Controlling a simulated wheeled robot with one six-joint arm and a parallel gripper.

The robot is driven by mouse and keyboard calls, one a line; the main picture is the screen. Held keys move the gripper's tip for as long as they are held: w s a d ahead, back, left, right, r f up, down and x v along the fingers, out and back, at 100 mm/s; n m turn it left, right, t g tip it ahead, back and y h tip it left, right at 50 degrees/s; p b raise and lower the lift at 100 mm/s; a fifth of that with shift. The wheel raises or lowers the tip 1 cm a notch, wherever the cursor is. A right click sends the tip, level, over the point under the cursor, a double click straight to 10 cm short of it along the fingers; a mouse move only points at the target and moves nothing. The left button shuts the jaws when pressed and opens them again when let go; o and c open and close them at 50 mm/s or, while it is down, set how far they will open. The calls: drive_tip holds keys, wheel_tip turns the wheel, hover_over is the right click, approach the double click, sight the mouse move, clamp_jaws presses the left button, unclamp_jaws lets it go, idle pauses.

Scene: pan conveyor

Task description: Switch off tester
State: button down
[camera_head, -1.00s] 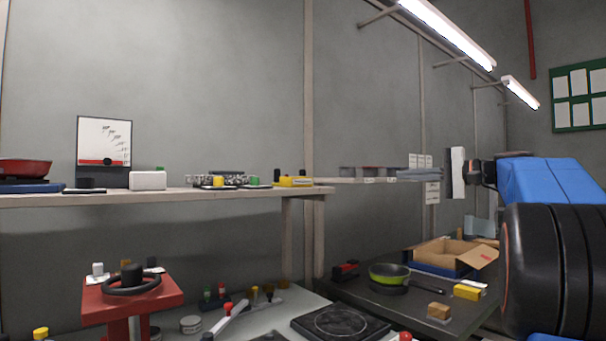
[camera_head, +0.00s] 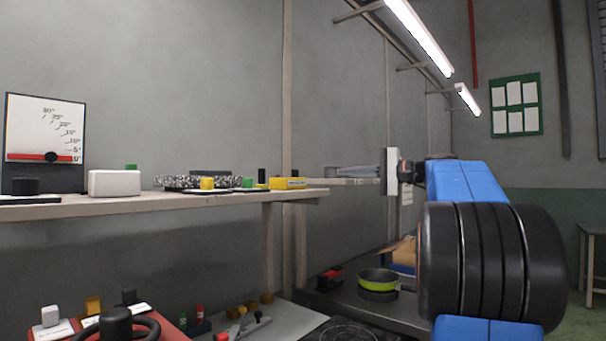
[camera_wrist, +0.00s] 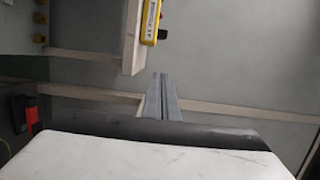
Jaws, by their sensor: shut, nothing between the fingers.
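No label marks which device is the tester. A gauge board (camera_head: 44,130) with a curved scale and a red bar stands on a dark base at the left of the shelf. A black hot plate (camera_head: 345,333) shows partly at the bottom edge of the head view. Left of it a white-handled lever (camera_head: 249,327) and several coloured buttons sit on the lower bench. My gripper (camera_head: 345,172) points left at shelf height, beyond the shelf's right end. It also shows in the wrist view (camera_wrist: 160,80), with its grey fingers together and nothing between them.
The shelf (camera_head: 120,206) carries a white box (camera_head: 115,183) and a yellow box (camera_head: 288,183), which also shows in the wrist view (camera_wrist: 150,20). Below are a red stand with a black handwheel (camera_head: 118,324) and a green pan (camera_head: 378,277) on a dark table. Floor shows at the right.

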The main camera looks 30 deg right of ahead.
sight(297, 172)
drive_tip(key=x, duration=1)
drive_tip(key=shift+s+a, duration=0.25)
drive_tip(key=shift+a, duration=0.3)
drive_tip(key=shift+s+a, duration=0.2)
drive_tip(key=shift+a, duration=0.4)
drive_tip(key=shift+s+a, duration=0.25)
drive_tip(key=shift+a, duration=0.5)
drive_tip(key=shift+a, duration=0.1)
drive_tip(key=shift+s+a, duration=0.3)
drive_tip(key=shift+a, duration=0.35)
drive_tip(key=shift+s+a, duration=0.25)
drive_tip(key=shift+a, duration=0.4)
